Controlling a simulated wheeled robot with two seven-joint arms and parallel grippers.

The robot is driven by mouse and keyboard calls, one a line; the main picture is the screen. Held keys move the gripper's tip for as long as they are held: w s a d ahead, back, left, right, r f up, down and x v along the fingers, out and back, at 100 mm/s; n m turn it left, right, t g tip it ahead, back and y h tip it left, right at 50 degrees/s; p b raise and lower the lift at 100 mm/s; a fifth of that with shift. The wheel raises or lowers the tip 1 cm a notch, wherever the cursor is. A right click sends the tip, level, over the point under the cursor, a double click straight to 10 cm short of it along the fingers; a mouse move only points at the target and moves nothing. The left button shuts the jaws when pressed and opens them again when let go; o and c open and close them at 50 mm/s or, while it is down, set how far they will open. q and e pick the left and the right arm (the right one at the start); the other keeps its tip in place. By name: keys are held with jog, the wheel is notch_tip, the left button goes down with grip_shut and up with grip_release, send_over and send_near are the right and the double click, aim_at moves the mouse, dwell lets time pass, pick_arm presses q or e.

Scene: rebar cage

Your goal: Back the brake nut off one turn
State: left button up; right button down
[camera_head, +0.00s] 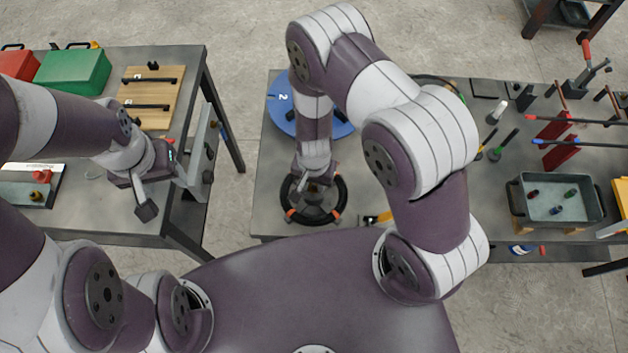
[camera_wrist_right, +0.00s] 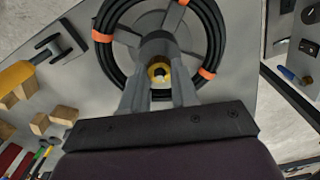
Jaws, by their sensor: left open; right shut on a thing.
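A black cable coil with orange ties sits on a grey reel (camera_head: 313,217) on the right-hand table, and the reel also shows in the right wrist view (camera_wrist_right: 125,38). At its centre is a yellow, brass-like brake nut (camera_wrist_right: 159,72) beside a dark grey hub. My right gripper (camera_head: 308,184) points down over the reel's centre. In the right wrist view its two fingers (camera_wrist_right: 158,90) are shut on the brake nut, one at each side. The nut is hidden by the gripper in the head view. My left gripper (camera_head: 168,194) is open and empty near the left-hand table's right edge.
A blue disc (camera_head: 283,113) lies behind the reel. A grey tray (camera_head: 560,213) with small parts stands at the right. Wooden blocks (camera_wrist_right: 40,123) and a yellow-handled tool (camera_wrist_right: 17,75) lie near the reel. A floor gap separates the tables.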

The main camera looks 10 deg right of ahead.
aim_at(314, 186)
jog(key=c, duration=0.9)
grip_release()
jog(key=shift+o, duration=0.2)
notch_tip(314, 186, up, 13)
jog(key=p, duration=0.7)
jog(key=shift+f, duration=0.15)
